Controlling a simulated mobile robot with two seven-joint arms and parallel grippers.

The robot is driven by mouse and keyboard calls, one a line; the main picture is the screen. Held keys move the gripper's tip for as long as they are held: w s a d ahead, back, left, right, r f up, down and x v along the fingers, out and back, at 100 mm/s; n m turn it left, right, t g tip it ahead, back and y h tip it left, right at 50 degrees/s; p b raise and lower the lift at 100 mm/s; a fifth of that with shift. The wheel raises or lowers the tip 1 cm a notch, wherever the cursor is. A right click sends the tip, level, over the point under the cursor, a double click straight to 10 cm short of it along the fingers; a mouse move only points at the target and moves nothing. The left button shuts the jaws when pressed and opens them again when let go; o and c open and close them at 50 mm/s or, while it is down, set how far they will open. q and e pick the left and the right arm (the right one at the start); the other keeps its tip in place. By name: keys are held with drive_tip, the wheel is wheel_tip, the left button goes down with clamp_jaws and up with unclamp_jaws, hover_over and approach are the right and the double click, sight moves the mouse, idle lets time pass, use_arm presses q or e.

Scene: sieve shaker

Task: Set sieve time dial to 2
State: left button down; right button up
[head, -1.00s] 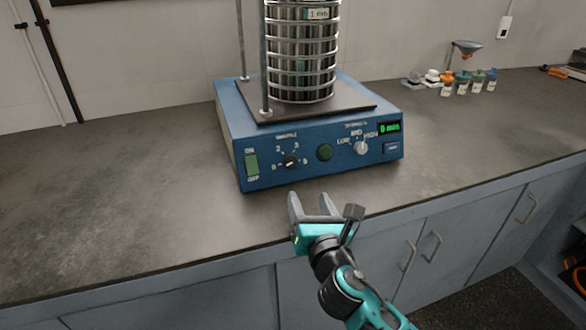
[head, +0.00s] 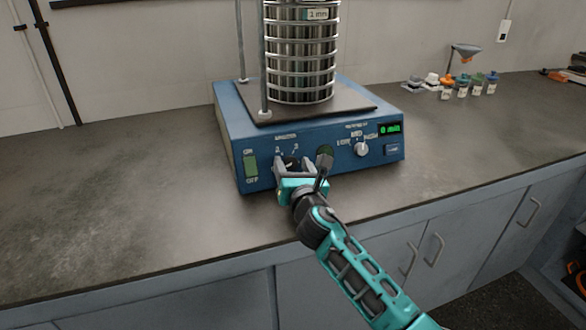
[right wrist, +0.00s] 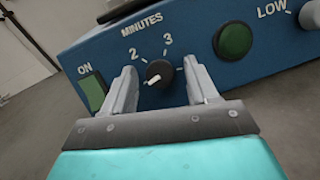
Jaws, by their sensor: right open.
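The sieve shaker (head: 225,140) is a blue box on the counter with a stack of metal sieves on top. Its time dial is a small black knob, seen in the right wrist view (right wrist: 158,72) under the word MINUTES, with a white pointer aimed to the lower left, away from the 2 and 3 marks. My right gripper (head: 291,164) is open at the front panel. In the right wrist view its fingers (right wrist: 160,85) stand either side of the dial, apart from it. In the head view the gripper partly covers the dial. My left gripper is not in view.
The panel also has a green ON/OFF switch (head: 250,165), a round green button (right wrist: 234,40), a grey speed knob (head: 361,149) and a display (head: 390,128) reading 0 min. Small bottles (head: 477,84) stand far right. The counter (head: 130,190) left is clear.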

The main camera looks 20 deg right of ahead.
drive_tip(key=c, duration=1)
drive_tip(key=shift+c, duration=0.2)
